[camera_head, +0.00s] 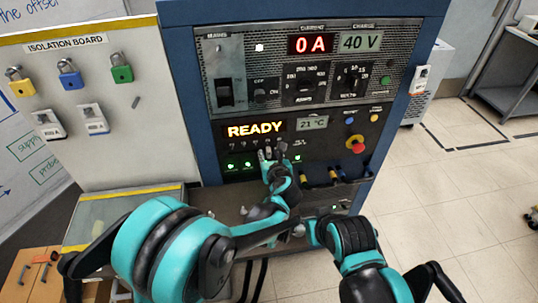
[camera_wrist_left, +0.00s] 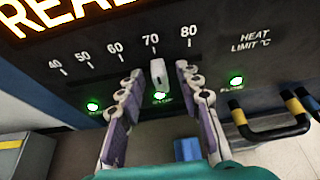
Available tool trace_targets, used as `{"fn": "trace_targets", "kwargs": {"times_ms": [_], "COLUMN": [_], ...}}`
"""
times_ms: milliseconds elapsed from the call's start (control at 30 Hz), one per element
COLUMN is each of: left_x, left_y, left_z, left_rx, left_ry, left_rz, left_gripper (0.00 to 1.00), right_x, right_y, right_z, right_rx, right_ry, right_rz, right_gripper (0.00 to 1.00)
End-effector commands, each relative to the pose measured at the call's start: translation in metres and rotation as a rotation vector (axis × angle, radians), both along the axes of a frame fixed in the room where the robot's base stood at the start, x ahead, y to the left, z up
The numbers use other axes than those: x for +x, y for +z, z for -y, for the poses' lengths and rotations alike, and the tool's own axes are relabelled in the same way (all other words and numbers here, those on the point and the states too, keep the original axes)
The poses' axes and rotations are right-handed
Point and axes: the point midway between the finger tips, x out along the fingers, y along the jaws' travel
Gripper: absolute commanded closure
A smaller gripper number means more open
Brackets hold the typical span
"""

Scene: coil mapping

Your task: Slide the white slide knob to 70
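The white slide knob (camera_wrist_left: 158,75) is upright on the dark panel, just below the 70 mark (camera_wrist_left: 151,40) in the left wrist view. The scale runs from 40 at left to 80 at right. My left gripper (camera_wrist_left: 160,80) is open, one finger on each side of the knob, with a gap visible on both sides. In the head view my left gripper (camera_head: 272,155) is at the panel below the READY display and hides the knob there.
Green lamps (camera_wrist_left: 237,83) sit below the scale. Black and yellow handles (camera_wrist_left: 297,108) stick out to the right of my gripper. A red emergency button (camera_head: 357,145) is farther right. The isolation board (camera_head: 65,100) with padlocks stands at left.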

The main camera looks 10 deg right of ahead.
Motion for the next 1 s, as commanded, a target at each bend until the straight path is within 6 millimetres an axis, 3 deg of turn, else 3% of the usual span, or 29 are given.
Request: {"fn": "trace_targets", "kwargs": {"times_ms": [267,700,1000], "left_x": [0.0,0.0,0.0], "left_y": [0.007,0.085,0.1], "left_z": [0.0,0.0,0.0], "left_rx": [0.0,0.0,0.0], "left_ry": [0.0,0.0,0.0], "left_rz": [0.0,0.0,0.0], "left_gripper": [0.66,0.66,0.66], "right_x": [0.0,0.0,0.0], "right_y": [0.0,0.0,0.0], "right_z": [0.0,0.0,0.0], "right_rx": [0.0,0.0,0.0], "right_ry": [0.0,0.0,0.0], "right_rz": [0.0,0.0,0.0], "right_gripper": [0.24,0.24,0.24]}}
